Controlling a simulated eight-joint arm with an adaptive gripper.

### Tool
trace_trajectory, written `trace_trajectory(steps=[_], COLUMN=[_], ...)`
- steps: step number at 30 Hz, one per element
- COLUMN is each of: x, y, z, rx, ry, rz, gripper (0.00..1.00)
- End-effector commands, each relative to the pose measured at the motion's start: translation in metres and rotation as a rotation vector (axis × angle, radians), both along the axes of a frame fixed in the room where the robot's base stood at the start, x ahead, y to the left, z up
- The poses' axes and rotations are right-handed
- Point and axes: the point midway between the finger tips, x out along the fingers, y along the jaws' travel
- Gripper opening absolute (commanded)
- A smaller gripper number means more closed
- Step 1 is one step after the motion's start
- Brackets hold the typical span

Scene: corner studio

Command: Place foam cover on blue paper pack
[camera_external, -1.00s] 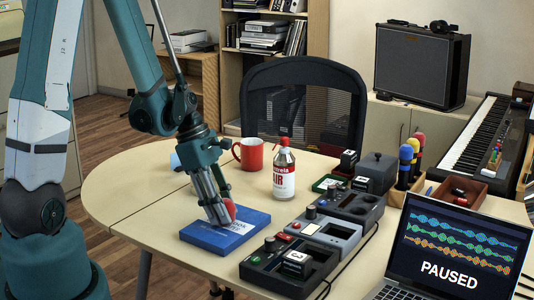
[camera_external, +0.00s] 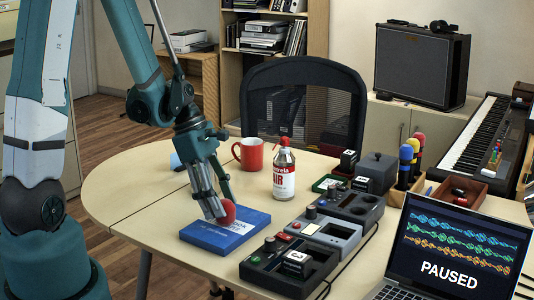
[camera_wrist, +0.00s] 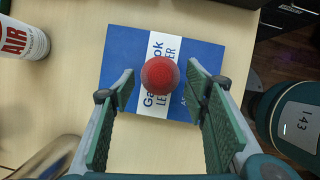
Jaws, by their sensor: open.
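The red foam cover (camera_external: 227,212) is a round ball-like piece. It rests on the blue paper pack (camera_external: 203,238), which lies flat on the table and has a white label band. In the wrist view the foam cover (camera_wrist: 160,75) sits near the middle of the blue pack (camera_wrist: 125,50), over the white band. My gripper (camera_external: 222,207) is just above the pack, its fingers pointing down. In the wrist view my gripper (camera_wrist: 165,88) is open, with a finger on each side of the foam cover and visible gaps between. The fingers hide part of the cover in the external view.
A red mug (camera_external: 248,154) and a red-and-white spray can (camera_external: 284,175) stand behind the pack. Black devices (camera_external: 290,266) and a laptop (camera_external: 455,250) are to the right. The table (camera_external: 135,200) is clear to the left of the pack.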

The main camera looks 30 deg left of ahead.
Motion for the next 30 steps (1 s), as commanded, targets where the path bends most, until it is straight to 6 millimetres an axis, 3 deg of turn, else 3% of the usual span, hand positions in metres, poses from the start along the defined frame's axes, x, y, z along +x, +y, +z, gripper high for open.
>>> trace_trajectory(steps=[18, 30], x=[-0.005, -0.006], y=[0.03, 0.037], z=[0.074, 0.091], rx=[0.0, 0.0], ry=[0.001, 0.0], rz=[0.002, 0.001], gripper=[0.46, 0.46])
